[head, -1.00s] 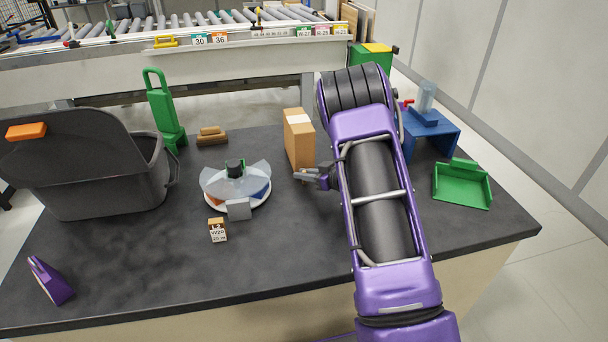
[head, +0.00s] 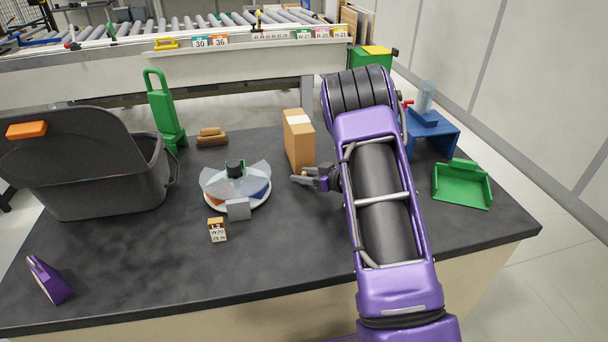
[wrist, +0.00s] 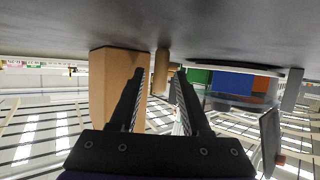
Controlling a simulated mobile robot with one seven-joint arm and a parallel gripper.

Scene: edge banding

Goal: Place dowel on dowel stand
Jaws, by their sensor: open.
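My gripper (head: 294,179) is low over the dark worktop, pointing left, just in front of a cardboard box. In the wrist view, which is upside down, its two fingers (wrist: 157,72) are apart. A tan upright cylinder (wrist: 161,72), likely the dowel, appears between or beyond the fingertips; I cannot tell how far off it is. In the head view I cannot make it out clearly near the fingers. A low brown wooden piece with a rounded lighter top (head: 211,137) lies at the back; it may be the dowel stand, but I cannot be sure.
The cardboard box (head: 299,140) stands close behind my gripper. A round tray with clear guards (head: 236,184) is to the left, with a small labelled block (head: 217,229) in front. A grey bin (head: 90,180) is far left. A green tray (head: 462,186) and blue stand (head: 433,133) are right.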

